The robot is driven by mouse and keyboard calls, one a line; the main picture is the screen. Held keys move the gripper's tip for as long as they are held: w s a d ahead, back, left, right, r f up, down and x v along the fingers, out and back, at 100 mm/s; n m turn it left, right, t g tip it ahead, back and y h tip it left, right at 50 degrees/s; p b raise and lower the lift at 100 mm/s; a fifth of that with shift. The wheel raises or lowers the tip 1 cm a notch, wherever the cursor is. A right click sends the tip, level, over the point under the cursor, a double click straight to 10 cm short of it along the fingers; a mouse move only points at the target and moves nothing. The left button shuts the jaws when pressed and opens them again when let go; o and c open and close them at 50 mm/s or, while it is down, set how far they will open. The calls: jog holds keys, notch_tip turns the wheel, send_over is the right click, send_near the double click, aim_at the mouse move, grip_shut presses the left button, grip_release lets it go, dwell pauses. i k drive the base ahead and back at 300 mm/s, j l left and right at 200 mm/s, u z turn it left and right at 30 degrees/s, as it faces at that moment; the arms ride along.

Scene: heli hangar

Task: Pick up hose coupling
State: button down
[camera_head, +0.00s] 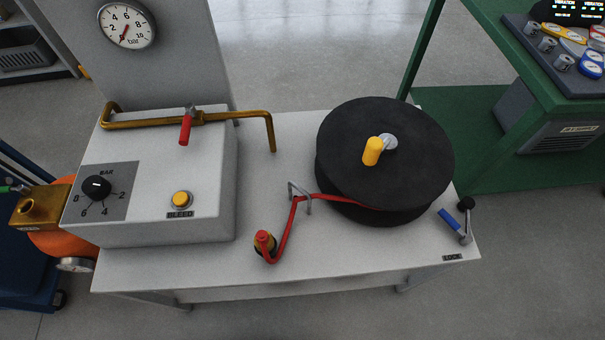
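The hose coupling (264,243) stands on the grey bench top, near its front edge and left of the reel. The hose runs up through a small metal guide (299,196) to the black hose reel (385,160). My gripper is not in view.
A grey box with a dial (96,187), yellow button (181,199) and brass pipe with red valve handle (186,130) stands left on the bench (330,255). A blue-handled lever (455,225) is at right. Bare bench lies between coupling and lever.

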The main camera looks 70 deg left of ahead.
aim_at(268, 239)
jog(key=u, duration=1.55)
jog(key=k+u, duration=0.3)
jog(key=u, duration=0.15)
jog(key=k+u, duration=0.25)
jog(key=u, duration=0.25)
jog(key=k+j+u, duration=0.25)
jog(key=u, duration=0.2)
jog(key=j+z, duration=0.1)
jog(key=z, duration=0.35)
jog(key=i+j+z, duration=0.1)
jog(key=z, duration=0.35)
jog(key=j+z, duration=0.15)
jog(key=z, duration=0.3)
jog(key=i+j+z, duration=0.1)
jog(key=j+z, duration=0.2)
jog(key=j, duration=0.35)
jog(key=j+z, duration=0.35)
jog(key=j, duration=0.3)
jog(key=i+j, duration=0.15)
jog(key=j, duration=0.15)
jog(key=i+j, duration=0.15)
jog(key=j, duration=0.1)
